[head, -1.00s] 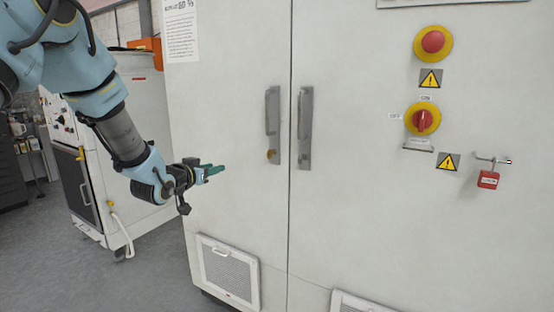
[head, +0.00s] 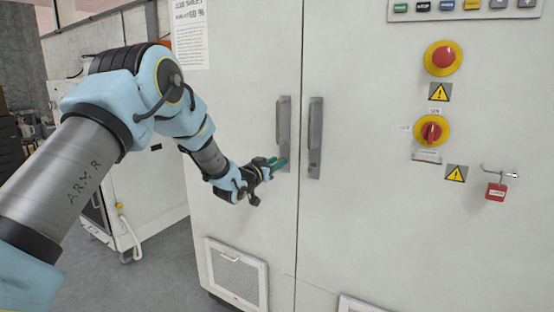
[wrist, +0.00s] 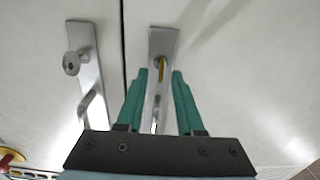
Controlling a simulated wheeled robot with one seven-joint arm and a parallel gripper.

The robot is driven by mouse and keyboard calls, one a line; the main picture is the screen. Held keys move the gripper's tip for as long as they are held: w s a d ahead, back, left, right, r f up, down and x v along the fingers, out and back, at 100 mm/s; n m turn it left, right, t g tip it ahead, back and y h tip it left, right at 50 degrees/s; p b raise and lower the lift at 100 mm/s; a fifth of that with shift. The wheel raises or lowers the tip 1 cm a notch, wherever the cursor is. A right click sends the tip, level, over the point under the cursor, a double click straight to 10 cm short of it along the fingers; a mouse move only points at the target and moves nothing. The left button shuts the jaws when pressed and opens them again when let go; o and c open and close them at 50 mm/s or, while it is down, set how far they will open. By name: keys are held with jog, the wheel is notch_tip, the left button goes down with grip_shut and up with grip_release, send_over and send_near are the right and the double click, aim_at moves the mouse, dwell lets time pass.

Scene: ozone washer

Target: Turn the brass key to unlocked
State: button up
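The brass key (wrist: 161,66) shows in the wrist view as a thin yellow bar, lined up with the length of the left door's grey handle plate (wrist: 163,38). In the head view that handle (head: 283,125) is upright, and my gripper's fingers hide the key at its lower end. My gripper (head: 284,162) has green fingers and reaches in from the left at the handle's lower end. In the wrist view my gripper (wrist: 162,76) is open, with a finger on either side of the key's line. I see no contact with the key; the remaining depth is unclear.
The right door's handle (head: 315,140) stands close by, across the door seam; its round lock (wrist: 71,63) shows in the wrist view. A red emergency button (head: 443,57), red rotary switch (head: 431,132) and red padlock (head: 496,191) are farther right. The door front left of the handle is clear.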

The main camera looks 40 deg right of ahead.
jog(key=shift+w+d, duration=0.1)
jog(key=shift+d, duration=0.15)
grip_shut()
dwell(0.5)
